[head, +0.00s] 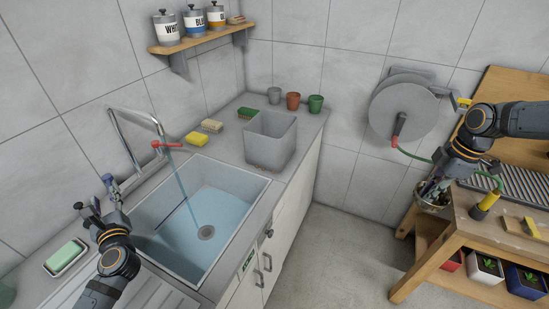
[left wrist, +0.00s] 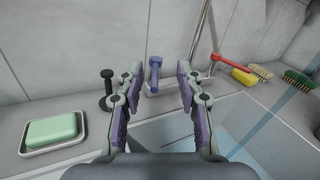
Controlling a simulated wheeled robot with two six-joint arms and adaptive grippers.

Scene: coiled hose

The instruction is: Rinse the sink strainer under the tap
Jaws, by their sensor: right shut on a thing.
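The tap (head: 140,135) is a curved metal pipe behind the sink (head: 262,188), with a red lever (head: 168,145). A thin blue stream falls from it into bluish water over the drain (head: 206,232). My left gripper (head: 112,195) is open and empty at the sink's back left. In the left wrist view, a blue-topped upright knob (left wrist: 155,72) shows between its fingers (left wrist: 157,95), and a dark knob (left wrist: 107,92) stands to the left. My right gripper (head: 436,188) is shut on a metal, bowl-like thing, apparently the sink strainer (head: 432,205), partly hidden by the fingers, near the wooden bench.
A soap dish (head: 66,258) lies left of the sink. Sponges (head: 197,139), a grey bin (head: 270,140) and small pots (head: 293,101) stand beyond it. A green hose (head: 412,155) runs from the wall reel (head: 400,108) behind my right arm. Open floor separates counter and bench (head: 455,220).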

